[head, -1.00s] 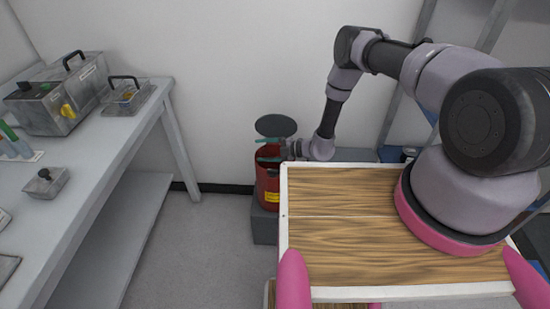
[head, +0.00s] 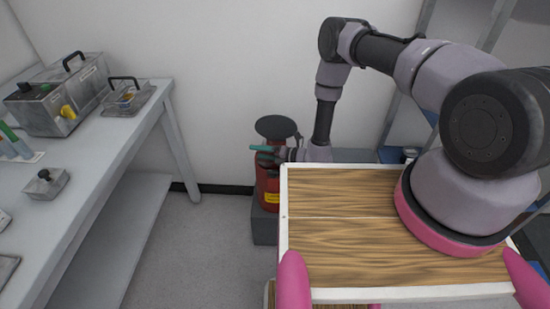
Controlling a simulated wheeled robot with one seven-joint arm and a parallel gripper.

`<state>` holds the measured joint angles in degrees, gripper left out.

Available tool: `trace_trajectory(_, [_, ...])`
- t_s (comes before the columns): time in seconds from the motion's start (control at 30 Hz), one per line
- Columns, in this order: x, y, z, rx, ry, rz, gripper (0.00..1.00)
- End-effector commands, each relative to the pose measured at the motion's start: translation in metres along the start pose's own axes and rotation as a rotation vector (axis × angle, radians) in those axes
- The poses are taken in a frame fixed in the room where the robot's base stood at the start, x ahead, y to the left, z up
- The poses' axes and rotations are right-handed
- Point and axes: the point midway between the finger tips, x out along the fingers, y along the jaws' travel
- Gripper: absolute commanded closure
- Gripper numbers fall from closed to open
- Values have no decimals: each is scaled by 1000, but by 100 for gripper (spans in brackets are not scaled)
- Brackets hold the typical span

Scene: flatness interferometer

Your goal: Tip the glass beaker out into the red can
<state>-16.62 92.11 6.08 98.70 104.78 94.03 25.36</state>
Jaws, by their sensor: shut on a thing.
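The red can (head: 267,194) stands on a grey block by the back wall, left of my wooden deck. Its round black lid (head: 275,126) is raised above the mouth. My gripper (head: 264,151), with teal fingers, is at the can's mouth, below the lid, reaching in from the right. The fingers appear nearly edge-on, one over the other. I take it to be shut on the glass beaker, but the clear glass is too small and faint to make out. Whether anything is running out of it cannot be seen.
The floor (head: 190,250) between bench and can is clear. Shelf uprights stand at right.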

Motion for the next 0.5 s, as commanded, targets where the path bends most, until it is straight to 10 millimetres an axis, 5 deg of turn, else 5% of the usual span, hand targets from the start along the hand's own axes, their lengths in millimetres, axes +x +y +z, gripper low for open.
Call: trace_trajectory(0.5, [-2,5,3,-432,-120,3,83])
